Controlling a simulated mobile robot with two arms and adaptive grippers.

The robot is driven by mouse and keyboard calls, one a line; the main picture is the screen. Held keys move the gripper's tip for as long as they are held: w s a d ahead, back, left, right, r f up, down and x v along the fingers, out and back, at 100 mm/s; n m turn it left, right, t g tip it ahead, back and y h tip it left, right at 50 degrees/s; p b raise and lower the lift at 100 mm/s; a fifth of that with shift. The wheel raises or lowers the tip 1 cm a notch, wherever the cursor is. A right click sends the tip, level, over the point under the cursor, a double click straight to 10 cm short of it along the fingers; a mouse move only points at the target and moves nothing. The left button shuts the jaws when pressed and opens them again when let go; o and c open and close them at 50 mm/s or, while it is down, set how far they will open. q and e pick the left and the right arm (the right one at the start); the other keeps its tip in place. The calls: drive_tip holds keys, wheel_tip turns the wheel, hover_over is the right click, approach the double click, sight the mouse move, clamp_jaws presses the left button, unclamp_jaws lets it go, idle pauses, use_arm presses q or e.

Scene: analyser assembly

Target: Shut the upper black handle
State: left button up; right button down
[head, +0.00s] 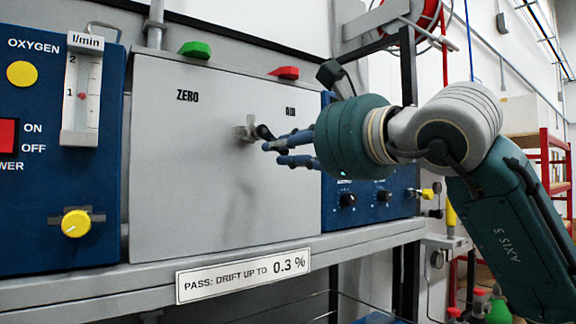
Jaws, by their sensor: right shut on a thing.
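The black handle (264,132) sticks out from a silver valve fitting (244,129) on the front of the light grey panel. Only its near end shows; the rest is hidden by the fingers and the view angle. My right gripper (272,152) reaches in from the right with its blue fingers at the handle, and it is shut on it. I cannot tell from this view how far the handle is turned. No second black handle can be made out. My left gripper is not in view.
The grey panel (170,200) has a green lever (195,49) and a red lever (284,72) on top. A blue unit with a flow meter (82,95) and yellow knob (75,224) stands left. A shelf (120,285) with a drift label runs below. Another blue unit (378,208) is behind my right arm.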

drive_tip(key=shift+s+a+f+m+b, duration=0.3)
drive_tip(key=shift+a+m+b, duration=0.15)
drive_tip(key=shift+m+b, duration=1.15)
drive_tip(key=shift+s+a+f+m+b, duration=0.15)
drive_tip(key=shift+s+a+m+b, duration=0.3)
drive_tip(key=shift+m+b, duration=1.15)
drive_tip(key=shift+s+a+f+m+b, duration=0.25)
drive_tip(key=shift+a+m+b, duration=0.25)
drive_tip(key=shift+m+b, duration=1.1)
drive_tip(key=shift+m+p, duration=0.45)
drive_tip(key=shift+m, duration=0.15)
drive_tip(key=c, duration=1.5)
unclamp_jaws()
drive_tip(key=shift+c, duration=0.2)
drive_tip(key=shift+r, duration=0.1)
drive_tip(key=v, duration=1.2)
